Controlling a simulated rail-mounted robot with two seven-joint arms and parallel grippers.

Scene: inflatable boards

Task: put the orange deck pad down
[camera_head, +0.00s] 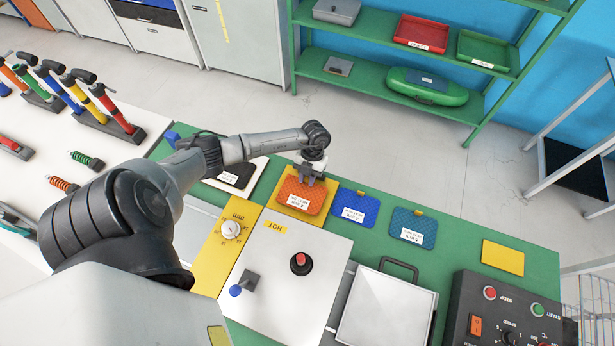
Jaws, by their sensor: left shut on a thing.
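The orange deck pad (301,196) has a white label and is over a yellow plate (284,206) on the green table. I cannot tell whether the pad touches the plate. My left gripper (309,178) points down at the pad's back edge and is shut on it. The fingertips are small and partly hidden against the pad. My right gripper is not in view.
A blue pad (357,203) and a teal pad (412,226) lie to the right, then a bare yellow plate (502,257). A black pad (238,173) lies to the left. A white HOT box (283,272) and a control box (507,312) stand in front.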

